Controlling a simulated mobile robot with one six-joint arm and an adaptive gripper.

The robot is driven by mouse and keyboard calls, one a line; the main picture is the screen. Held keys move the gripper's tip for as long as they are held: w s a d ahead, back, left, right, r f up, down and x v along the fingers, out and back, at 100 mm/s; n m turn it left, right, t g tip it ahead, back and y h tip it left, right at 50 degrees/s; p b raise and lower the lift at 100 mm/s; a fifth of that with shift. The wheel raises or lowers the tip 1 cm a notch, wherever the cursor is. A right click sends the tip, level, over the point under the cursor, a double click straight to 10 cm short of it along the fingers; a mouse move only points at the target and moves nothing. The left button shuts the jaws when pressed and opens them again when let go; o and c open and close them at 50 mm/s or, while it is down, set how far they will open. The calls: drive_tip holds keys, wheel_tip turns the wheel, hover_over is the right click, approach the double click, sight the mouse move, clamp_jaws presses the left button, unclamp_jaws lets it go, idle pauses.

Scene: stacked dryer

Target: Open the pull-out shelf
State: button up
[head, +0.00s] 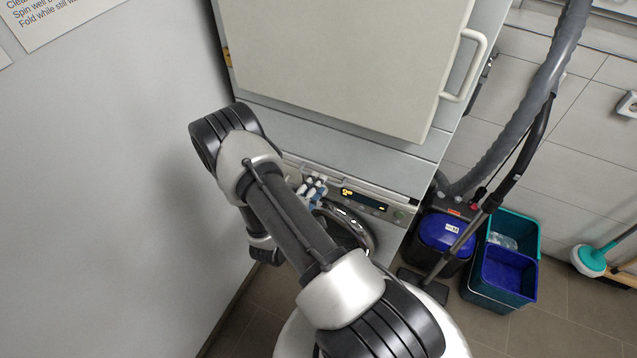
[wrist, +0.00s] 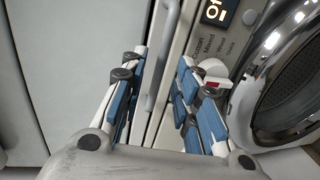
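The pull-out shelf (head: 352,152) shows as a pale grey front between the upper machine and the washer's control panel. It looks shut. A grey bar handle (wrist: 168,45) runs along its front in the wrist view. My gripper (head: 312,190) is at the left part of this front, partly behind my arm in the head view. In the wrist view my gripper (wrist: 161,62) is open, with blue-padded fingers on either side of the bar's line. Its fingers look empty. I cannot tell how deep the bar lies between them.
The washer's lit display (head: 362,199) and round door (head: 352,228) lie just below my gripper. A large pale door with a white handle (head: 472,65) is above. A wall (head: 100,180) is close on the left. A vacuum hose (head: 530,95) and buckets (head: 500,270) stand right.

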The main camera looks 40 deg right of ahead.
drive_tip(key=shift+x, duration=1.25)
drive_tip(key=shift+c, duration=0.4)
clamp_jaws()
